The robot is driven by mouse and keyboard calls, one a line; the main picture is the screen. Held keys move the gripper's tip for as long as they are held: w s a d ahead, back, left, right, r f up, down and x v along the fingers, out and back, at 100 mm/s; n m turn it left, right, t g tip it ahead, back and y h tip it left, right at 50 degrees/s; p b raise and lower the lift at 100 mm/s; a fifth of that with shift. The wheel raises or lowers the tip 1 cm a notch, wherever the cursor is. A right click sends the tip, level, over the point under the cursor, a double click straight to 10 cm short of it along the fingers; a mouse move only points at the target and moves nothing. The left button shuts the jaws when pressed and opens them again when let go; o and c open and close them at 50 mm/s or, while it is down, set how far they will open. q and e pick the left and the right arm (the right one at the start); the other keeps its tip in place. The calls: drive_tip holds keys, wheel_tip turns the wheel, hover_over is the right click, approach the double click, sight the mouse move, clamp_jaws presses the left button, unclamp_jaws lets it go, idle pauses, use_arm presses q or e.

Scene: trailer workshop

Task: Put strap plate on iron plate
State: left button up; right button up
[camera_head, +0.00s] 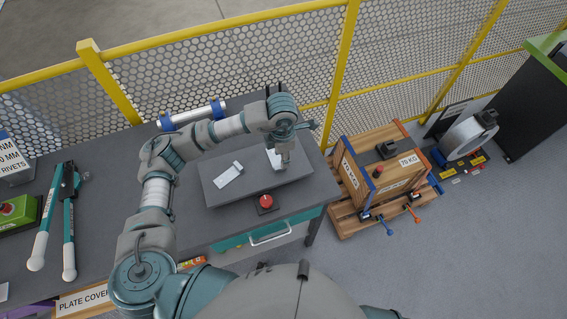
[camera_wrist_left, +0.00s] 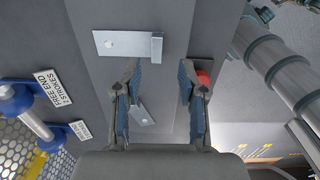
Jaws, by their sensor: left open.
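Two pale metal plates lie flat and apart on a dark grey slab (camera_head: 240,196) on the workbench. One plate (camera_head: 228,175) is toward the slab's left side, and it also shows between my left fingers in the wrist view (camera_wrist_left: 140,114). The other plate (camera_head: 273,158) is partly hidden by my left gripper; in the wrist view it has a hole and a raised bar at one end (camera_wrist_left: 112,44). I cannot tell by looks which is the strap plate and which is the iron plate. My left gripper (camera_wrist_left: 158,75) hangs above the slab, open and empty. My right gripper is out of view.
A red button (camera_head: 265,200) stands at the slab's front edge. A blue-ended roller (camera_head: 192,115) lies behind it. A long-handled tool (camera_head: 69,215) and a green box (camera_head: 18,212) lie left. A yellow-framed mesh fence (camera_head: 230,70) runs behind. A clamped wooden crate (camera_head: 385,178) stands right.

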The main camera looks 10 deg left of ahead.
use_arm(q)
wheel_tip(320, 180, up, 6)
drive_tip(key=shift+f, duration=0.15)
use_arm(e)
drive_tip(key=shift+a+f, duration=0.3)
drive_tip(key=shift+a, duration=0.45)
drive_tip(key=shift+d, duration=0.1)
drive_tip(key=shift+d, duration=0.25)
